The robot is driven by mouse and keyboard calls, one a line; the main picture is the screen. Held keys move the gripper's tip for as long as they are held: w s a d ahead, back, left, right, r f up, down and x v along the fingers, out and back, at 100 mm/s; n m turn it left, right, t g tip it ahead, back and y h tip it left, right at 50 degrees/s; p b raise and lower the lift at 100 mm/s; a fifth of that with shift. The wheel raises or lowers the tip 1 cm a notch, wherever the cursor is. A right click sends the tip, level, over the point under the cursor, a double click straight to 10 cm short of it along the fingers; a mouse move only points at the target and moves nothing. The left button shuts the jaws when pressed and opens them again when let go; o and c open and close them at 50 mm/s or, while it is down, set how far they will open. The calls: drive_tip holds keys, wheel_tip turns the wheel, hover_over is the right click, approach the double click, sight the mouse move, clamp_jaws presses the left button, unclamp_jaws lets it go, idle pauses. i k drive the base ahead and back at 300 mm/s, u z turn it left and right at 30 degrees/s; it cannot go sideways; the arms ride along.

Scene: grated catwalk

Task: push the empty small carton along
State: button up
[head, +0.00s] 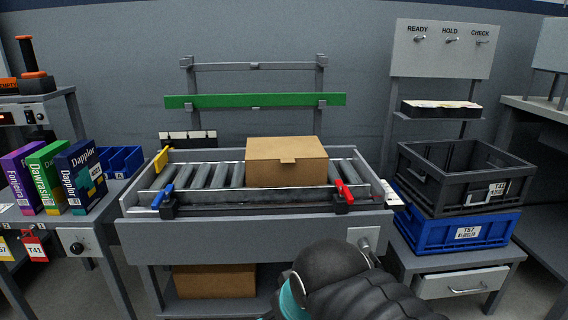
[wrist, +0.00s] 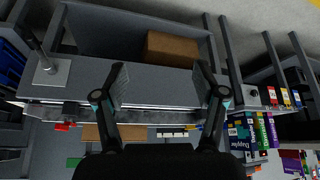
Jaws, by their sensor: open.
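A closed brown carton (head: 286,165) sits upright on the roller conveyor (head: 212,175), right of its middle, in the head view. Its lid hides whether it is empty. In the wrist view, which is upside down, a tan strip of it (wrist: 98,132) shows beyond the conveyor's front edge, partly behind a finger. My gripper (wrist: 161,78) is open with nothing between its fingers. It points at the front of the conveyor bench, apart from the carton. In the head view my dark arm shows at the bottom; the fingertips are hidden.
A red lever (head: 344,191) and a blue lever (head: 163,196) stand on the conveyor's front rail. Another carton (head: 215,281) lies on the lower shelf. Stacked grey (head: 440,199) and blue crates (head: 437,236) stand right; coloured boxes (head: 80,177) stand left. Rollers left of the carton are clear.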

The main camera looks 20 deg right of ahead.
sight(304, 172)
drive_tip(key=i, duration=1)
drive_tip(key=z, duration=0.7)
